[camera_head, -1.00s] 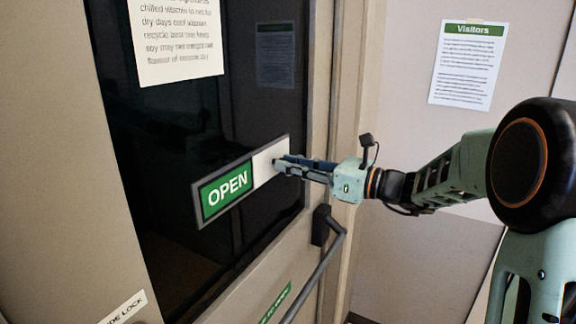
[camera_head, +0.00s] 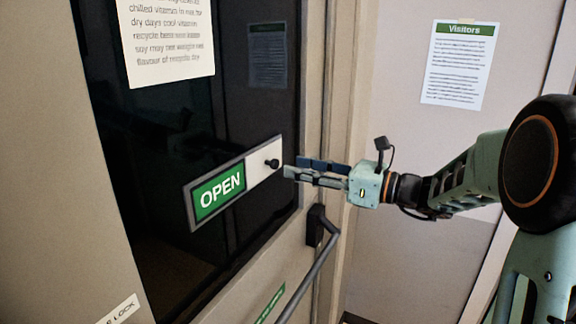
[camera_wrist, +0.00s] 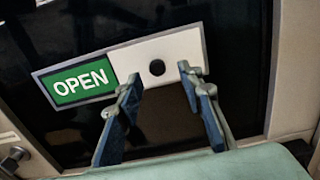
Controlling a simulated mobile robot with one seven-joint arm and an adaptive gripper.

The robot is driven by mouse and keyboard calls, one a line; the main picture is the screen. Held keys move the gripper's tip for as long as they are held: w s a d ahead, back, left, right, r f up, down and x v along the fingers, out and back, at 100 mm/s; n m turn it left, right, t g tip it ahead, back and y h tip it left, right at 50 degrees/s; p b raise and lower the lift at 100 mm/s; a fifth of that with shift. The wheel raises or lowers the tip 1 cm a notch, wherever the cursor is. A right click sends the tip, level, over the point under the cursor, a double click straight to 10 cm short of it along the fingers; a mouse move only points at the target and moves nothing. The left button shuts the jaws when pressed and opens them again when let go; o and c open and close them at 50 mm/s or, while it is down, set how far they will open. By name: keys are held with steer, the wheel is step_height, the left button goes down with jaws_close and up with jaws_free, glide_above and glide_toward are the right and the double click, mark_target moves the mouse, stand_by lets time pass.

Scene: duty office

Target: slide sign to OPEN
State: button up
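The sliding sign (camera_head: 218,196) is a tilted grey frame on the dark door glass, with a green OPEN panel at its left and a white slider cover at its right. The sign also shows in the wrist view (camera_wrist: 83,82). The black knob (camera_head: 271,163) stands on the white cover; it shows in the wrist view (camera_wrist: 157,67) beyond the fingertips. My gripper (camera_head: 293,167) is to the right of the knob, apart from it, and points at the sign. In the wrist view my gripper (camera_wrist: 155,82) has its two fingers spread wide with nothing between them.
A grey door handle bar (camera_head: 318,268) with a black mount lies below my gripper. A paper notice (camera_head: 168,40) hangs on the glass at upper left. A Visitors sheet (camera_head: 459,65) is on the wall at right. Space around the gripper is free.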

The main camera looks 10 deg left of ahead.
steer(key=v, duration=0.7)
steer(key=shift+d, duration=0.4)
steer(key=shift+s, duration=0.1)
